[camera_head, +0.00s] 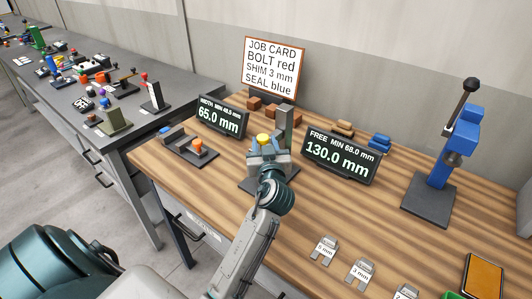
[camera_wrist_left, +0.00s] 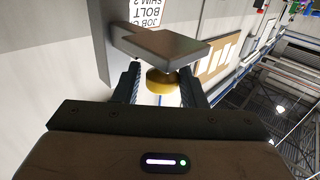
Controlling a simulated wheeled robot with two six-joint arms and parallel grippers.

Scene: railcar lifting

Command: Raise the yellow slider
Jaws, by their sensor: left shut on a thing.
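The yellow slider (camera_head: 263,139) shows as a round yellow top at the grey upright post (camera_head: 284,122) of a small stand on the wooden table. My left gripper (camera_head: 266,155) is at the slider, in front of the post. In the left wrist view the yellow slider (camera_wrist_left: 160,82) sits between the two dark fingers (camera_wrist_left: 160,92), which are shut on it. A flat grey metal piece (camera_wrist_left: 160,45) lies just beyond the slider in that view. The gripper hides the lower part of the stand. My right gripper is not in view.
A display reading 130.0 mm (camera_head: 340,155) stands right of the stand, and one reading 65.0 mm (camera_head: 221,116) at its left. A job card (camera_head: 272,67) is behind. A blue press (camera_head: 453,145) stands at right. Labelled shims (camera_head: 323,249) lie in front.

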